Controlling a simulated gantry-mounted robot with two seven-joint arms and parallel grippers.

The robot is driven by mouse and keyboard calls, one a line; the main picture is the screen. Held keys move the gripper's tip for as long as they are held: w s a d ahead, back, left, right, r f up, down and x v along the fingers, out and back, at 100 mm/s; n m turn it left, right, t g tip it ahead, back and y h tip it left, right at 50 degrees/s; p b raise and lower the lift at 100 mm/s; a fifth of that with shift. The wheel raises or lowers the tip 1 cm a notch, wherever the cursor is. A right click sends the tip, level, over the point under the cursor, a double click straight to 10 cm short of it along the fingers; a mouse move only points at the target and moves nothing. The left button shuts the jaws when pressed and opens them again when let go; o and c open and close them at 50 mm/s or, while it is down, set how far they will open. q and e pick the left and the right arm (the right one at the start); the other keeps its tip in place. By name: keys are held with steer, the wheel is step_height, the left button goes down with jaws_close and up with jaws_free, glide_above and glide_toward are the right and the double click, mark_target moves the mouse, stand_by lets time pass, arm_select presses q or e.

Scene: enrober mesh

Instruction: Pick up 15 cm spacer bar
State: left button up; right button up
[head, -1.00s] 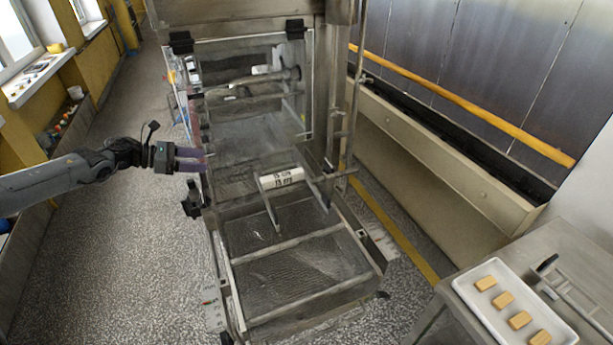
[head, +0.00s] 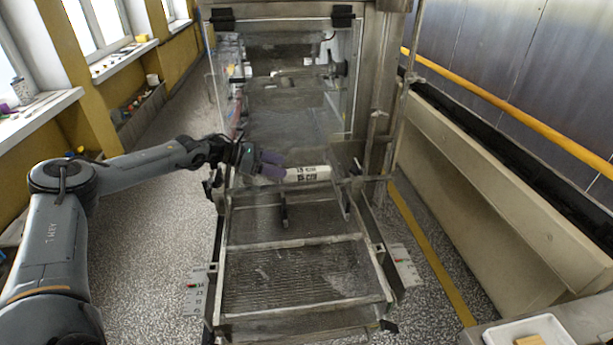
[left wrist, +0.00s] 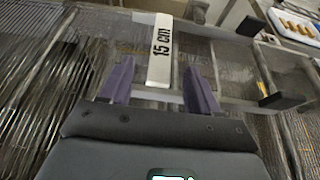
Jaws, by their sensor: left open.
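The 15 cm spacer bar (head: 308,174) is white with black lettering and lies across the metal frame over the mesh of the enrober. It also shows in the left wrist view (left wrist: 160,52), where its "15 cm" marking is readable. My left gripper (head: 272,166) has purple fingers and is at the bar's left end in the head view. In the left wrist view the open fingers (left wrist: 158,82) stand on either side of the bar's near end, with gaps visible. Whether they are level with the bar is unclear. My right gripper is not in view.
Metal rails of the frame (head: 295,242) surround the wire mesh (head: 290,272). A clear guard panel (head: 290,60) stands behind the bar. A white tray (head: 560,322) sits on the table at the lower right. Open floor lies left of the machine.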

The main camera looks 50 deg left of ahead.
mark_target(301, 170)
arm_select(q)
steer(key=shift+w+d+f, duration=0.2)
steer(key=shift+w+d, duration=0.15)
steer(key=shift+w, duration=0.2)
steer(key=shift+w, duration=0.1)
steer(key=shift+x, duration=2.5)
jaws_close()
